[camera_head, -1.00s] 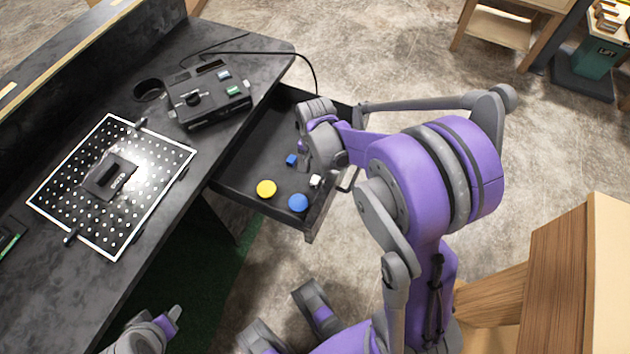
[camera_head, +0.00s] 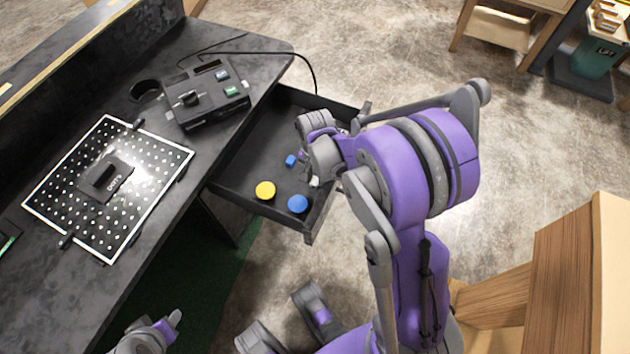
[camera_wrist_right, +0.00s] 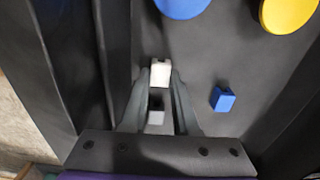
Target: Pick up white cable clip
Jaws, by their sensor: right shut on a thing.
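The white cable clip (camera_wrist_right: 160,73) is between the fingertips of my right gripper in the right wrist view, inside the open drawer. In the head view the clip (camera_head: 314,182) shows only in part beside the gripper. My right gripper (camera_wrist_right: 158,85) is shut on the clip; it also shows in the head view (camera_head: 308,172), reaching down into the drawer. A grey piece shows between the fingers behind the clip; I cannot tell what it is. My left gripper (camera_head: 172,322) is at the bottom left of the head view, away from the drawer; its jaw opening is unclear.
The open black drawer (camera_head: 240,186) also holds a blue block (camera_head: 290,161), a yellow disc (camera_head: 265,190) and a blue disc (camera_head: 298,204). The drawer walls stand close around the gripper. A black console box (camera_head: 205,98) and a perforated board (camera_head: 150,190) are on the desk.

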